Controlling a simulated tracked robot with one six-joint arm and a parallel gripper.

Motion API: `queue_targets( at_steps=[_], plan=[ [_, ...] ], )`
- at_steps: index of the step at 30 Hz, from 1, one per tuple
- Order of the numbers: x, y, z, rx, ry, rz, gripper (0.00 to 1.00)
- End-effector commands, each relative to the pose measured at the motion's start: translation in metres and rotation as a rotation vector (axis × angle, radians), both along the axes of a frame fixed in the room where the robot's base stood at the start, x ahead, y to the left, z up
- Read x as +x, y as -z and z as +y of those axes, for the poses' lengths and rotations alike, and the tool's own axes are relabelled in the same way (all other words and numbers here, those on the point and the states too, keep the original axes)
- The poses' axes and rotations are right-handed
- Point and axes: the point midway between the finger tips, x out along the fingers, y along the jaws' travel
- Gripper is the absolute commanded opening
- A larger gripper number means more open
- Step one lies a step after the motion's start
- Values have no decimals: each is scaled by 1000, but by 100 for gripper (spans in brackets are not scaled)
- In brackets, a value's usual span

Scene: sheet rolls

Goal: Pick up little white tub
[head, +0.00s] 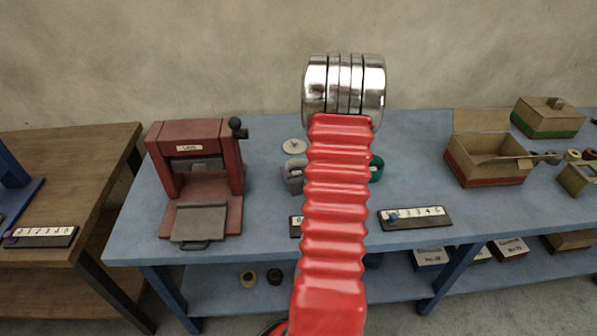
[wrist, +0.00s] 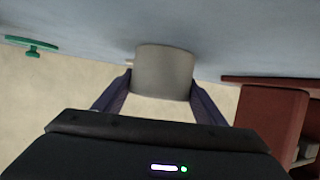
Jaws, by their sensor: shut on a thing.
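The little white tub (wrist: 165,72) is a plain pale grey-white cylinder in the wrist view. My gripper (wrist: 161,84) is shut on it, with one dark finger on each side. The tub's end lies against the blue surface in the picture; I cannot tell whether it touches the bench or is held just above it. In the head view my red ribbed arm hides the gripper and most of what is behind it. A small greyish thing shows at the arm's left edge there, too covered to identify.
A red press (head: 202,175) stands left on the blue bench (head: 268,222). A pale round disc (head: 294,147) and a green round thing (head: 377,168) flank my arm. Numbered strips (head: 415,218) lie along the front edge. An open box (head: 487,165) stands right.

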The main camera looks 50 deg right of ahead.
Motion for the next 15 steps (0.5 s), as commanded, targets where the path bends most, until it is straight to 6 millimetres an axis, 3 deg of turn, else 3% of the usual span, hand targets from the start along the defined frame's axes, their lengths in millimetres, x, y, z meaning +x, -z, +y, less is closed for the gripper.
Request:
queue_targets(
  at_steps=[8, 15],
  plan=[
    [1, -17, 0, -4, -2, -2, 42],
    [1, -48, 0, -4, -1, -3, 42]
  ],
)
